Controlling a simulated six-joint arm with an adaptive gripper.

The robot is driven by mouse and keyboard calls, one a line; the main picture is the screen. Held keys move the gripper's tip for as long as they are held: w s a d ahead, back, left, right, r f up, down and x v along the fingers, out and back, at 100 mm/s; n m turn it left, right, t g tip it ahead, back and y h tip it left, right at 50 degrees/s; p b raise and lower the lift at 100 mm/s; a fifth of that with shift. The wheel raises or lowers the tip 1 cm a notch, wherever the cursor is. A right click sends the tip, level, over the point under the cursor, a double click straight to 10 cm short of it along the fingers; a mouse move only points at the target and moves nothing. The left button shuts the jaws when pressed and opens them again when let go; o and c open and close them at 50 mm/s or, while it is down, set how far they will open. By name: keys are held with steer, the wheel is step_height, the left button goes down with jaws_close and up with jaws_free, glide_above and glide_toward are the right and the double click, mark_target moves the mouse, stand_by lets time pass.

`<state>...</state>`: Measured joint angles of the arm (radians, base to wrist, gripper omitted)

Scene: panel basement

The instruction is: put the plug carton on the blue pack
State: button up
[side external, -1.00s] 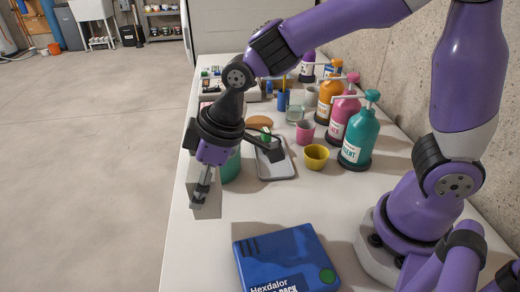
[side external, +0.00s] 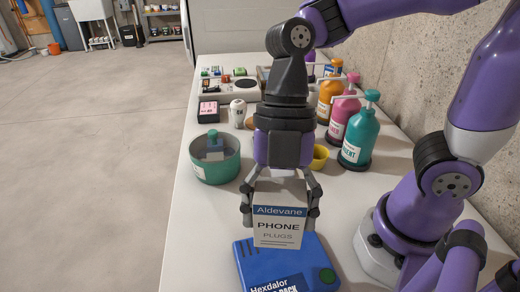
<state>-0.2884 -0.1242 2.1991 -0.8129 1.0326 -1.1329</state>
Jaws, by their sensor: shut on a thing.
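The plug carton (side external: 279,226) is a white and grey box with a blue band and the words "Aldevane PHONE PLUGS". My gripper (side external: 280,210) is shut on it, with a finger at each side. The carton is upright, and its label faces the camera. The blue pack (side external: 260,262) lies flat at the near end of the table, marked "Hexdalor", with a green round spot at its right. The carton's lower edge overlaps the far part of the pack in the picture. I cannot tell whether they touch.
A green pot (side external: 215,170) with a blue item inside stands left of my gripper. A yellow cup (side external: 320,158) and a teal pump bottle (side external: 358,135) stand to the right. Several small items sit farther back. The table's left front strip (side external: 200,240) is clear.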

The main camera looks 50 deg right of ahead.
steer(key=shift+s+d+f+n+g+h, duration=0.15)
steer(key=shift+s+d+f+n, duration=0.15)
steer(key=shift+n, duration=0.3)
steer(key=shift+s+d+f+n+g+h, duration=0.15)
steer(key=shift+s+n, duration=0.2)
steer(key=shift+n, duration=0.25)
glide_above(285, 266)
step_height(285, 266, down, 7)
steer(key=shift+r, duration=0.15)
steer(key=o, duration=1.2)
steer(key=shift+c, duration=0.2)
steer(key=v, duration=1.2)
steer(key=w+d+m+t+h, duration=0.1)
steer(key=d+m+t, duration=0.3)
steer(key=m, duration=0.9)
steer(key=w+d+m+t+h, duration=0.2)
steer(key=d+m+t, duration=0.2)
steer(key=m, duration=0.9)
steer(key=d, duration=0.3)
steer(key=shift+d+m+t, duration=0.4)
